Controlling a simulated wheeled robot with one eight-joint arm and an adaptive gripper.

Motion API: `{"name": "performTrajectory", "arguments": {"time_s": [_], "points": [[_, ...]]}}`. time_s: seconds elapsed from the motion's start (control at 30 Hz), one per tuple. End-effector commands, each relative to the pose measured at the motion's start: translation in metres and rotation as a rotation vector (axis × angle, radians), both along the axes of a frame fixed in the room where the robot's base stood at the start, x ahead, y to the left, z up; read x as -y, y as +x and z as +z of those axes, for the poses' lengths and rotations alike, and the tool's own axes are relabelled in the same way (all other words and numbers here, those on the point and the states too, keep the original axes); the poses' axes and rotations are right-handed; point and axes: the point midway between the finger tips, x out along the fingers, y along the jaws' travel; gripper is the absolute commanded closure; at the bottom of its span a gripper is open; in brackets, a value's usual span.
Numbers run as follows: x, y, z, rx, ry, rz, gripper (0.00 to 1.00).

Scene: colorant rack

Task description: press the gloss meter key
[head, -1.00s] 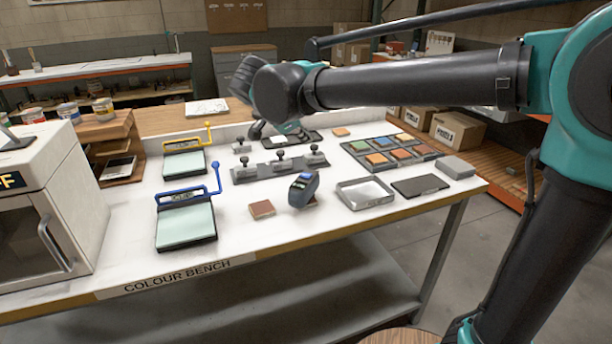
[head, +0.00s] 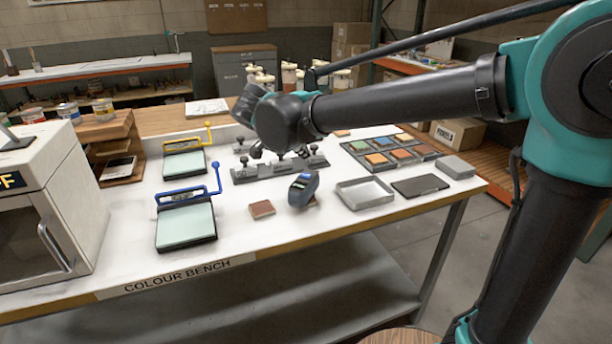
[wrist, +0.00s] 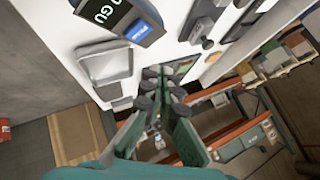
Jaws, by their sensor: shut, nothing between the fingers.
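The gloss meter (head: 303,189) is a dark, rounded handheld device standing near the front middle of the white bench. In the wrist view its body (wrist: 113,15) shows at the top left, with a dark display reading "GU" and a bright blue key (wrist: 138,30) at its end. My gripper (wrist: 160,72) is shut and empty in the wrist view. Its dark fingertips are apart from the meter, below and right of it in the picture. In the head view my gripper (head: 258,152) is mostly hidden behind my wrist, beyond the meter.
A brown block (head: 262,209) lies left of the meter, and a shallow metal tray (head: 365,193) and dark pad (head: 420,186) lie right. A grey fixture with knobs (head: 280,169) stands behind. A blue-handled unit (head: 187,222) is farther left.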

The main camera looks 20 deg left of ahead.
Motion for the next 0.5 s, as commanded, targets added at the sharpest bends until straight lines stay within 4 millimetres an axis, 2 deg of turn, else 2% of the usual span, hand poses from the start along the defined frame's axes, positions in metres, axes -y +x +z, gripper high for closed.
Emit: {"name": "performTrajectory", "arguments": {"time_s": [0.2,0.5], "points": [[0.000,0.000,-0.024,0.000,0.000,0.000,1.00],[0.000,0.000,-0.036,0.000,0.000,0.000,1.00]]}}
